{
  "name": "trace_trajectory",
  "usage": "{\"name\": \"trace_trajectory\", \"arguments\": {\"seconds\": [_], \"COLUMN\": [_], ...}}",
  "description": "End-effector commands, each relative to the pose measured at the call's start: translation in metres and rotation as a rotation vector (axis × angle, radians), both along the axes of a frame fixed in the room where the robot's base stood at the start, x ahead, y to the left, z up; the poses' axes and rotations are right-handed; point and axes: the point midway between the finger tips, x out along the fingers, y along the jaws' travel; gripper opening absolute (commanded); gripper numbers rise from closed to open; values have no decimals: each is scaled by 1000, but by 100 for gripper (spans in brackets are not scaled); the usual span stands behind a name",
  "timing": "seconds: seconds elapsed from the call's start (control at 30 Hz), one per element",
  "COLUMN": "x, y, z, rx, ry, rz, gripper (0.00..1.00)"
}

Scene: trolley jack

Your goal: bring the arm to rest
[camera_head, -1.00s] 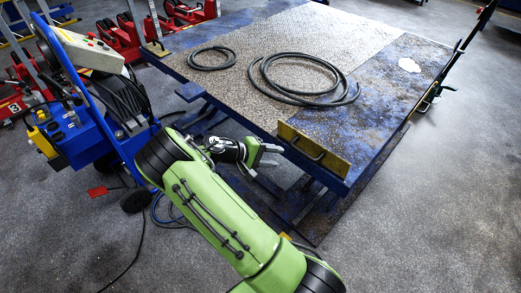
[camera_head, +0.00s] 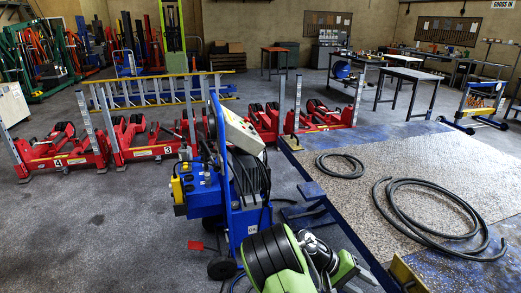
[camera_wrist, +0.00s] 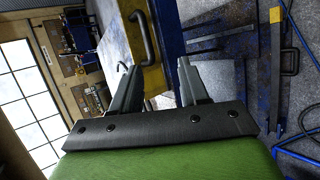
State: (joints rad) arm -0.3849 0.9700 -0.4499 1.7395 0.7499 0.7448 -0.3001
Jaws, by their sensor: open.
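My gripper (camera_wrist: 157,85) is open and empty in the wrist view, its two grey fingers apart with nothing between them. Beyond the fingers is the yellow end plate (camera_wrist: 153,75) of the blue lift platform, with a dark handle (camera_wrist: 143,35) on it. In the head view my green arm is at the bottom, beside the platform's near side. The gripper's fingertips there are at the bottom edge and hard to make out.
A blue wheeled cart (camera_head: 215,190) stands close left of my arm. The lift platform (camera_head: 350,210) carries two black hose coils (camera_head: 430,215) (camera_head: 340,165). Red trolley jacks (camera_head: 60,150) line the floor behind. Open grey floor (camera_head: 100,240) lies at left.

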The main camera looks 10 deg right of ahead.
Motion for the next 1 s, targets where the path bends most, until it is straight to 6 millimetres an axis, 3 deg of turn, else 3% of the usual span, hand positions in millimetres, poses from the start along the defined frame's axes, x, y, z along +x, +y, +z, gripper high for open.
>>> {"name": "trace_trajectory", "arguments": {"seconds": [0.03, 0.37, 0.6, 0.7, 0.8, 1.0], "x": [-5, -64, -138, -171, -194, -207], "y": [5, 73, 127, 146, 160, 168], "z": [25, 159, 248, 270, 279, 280], "rx": [80, 611, 844, 888, 906, 912], "ry": [-50, -358, -572, -643, -688, -708], "rz": [-21, -3, 158, 238, 297, 332], "gripper": [44, 44, 44, 44, 44, 44]}}
